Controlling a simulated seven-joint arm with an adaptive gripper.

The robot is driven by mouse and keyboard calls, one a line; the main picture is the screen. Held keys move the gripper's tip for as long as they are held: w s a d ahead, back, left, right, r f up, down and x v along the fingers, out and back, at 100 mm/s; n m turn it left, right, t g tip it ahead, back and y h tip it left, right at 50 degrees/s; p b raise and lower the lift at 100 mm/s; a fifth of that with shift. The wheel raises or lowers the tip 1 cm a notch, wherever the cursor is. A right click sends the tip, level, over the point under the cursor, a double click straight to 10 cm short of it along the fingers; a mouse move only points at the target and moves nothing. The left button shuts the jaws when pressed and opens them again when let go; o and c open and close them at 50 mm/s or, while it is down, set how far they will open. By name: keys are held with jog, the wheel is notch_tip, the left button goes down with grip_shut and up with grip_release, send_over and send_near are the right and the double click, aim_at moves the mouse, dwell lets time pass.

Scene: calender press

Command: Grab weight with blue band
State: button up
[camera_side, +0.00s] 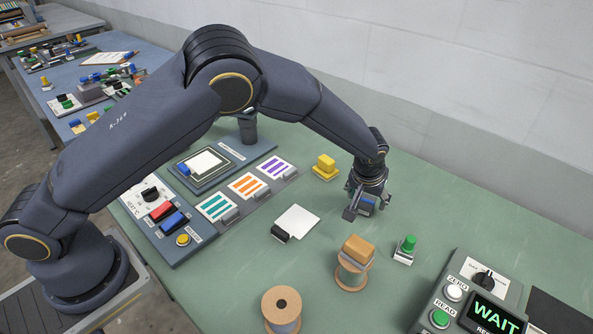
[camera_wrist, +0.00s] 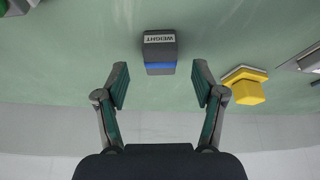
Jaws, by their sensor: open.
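The weight (camera_wrist: 160,48) is a dark grey block with a blue band and a white label reading WEIGHT. In the wrist view it stands on the green table, between and just beyond the fingertips of my gripper (camera_wrist: 160,84). The fingers are open, one to each side, with no contact visible. In the side view my gripper (camera_side: 368,200) is low over the table, and the weight (camera_side: 367,207) shows partly behind and between the fingers, its blue band visible.
A yellow block (camera_side: 325,166) stands to the left of my gripper. A green-knobbed piece (camera_side: 405,249) is to its right. A spool with an orange-tan block (camera_side: 357,250) is in front. A white card (camera_side: 297,222) lies to the left. The WAIT display (camera_side: 492,318) is at right.

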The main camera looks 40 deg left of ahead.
aim_at(367, 201)
jog(key=x, duration=0.3)
jog(key=shift+w+f, duration=0.1)
jog(key=shift+w, duration=0.05)
jog(key=shift+c, duration=0.3)
grip_shut()
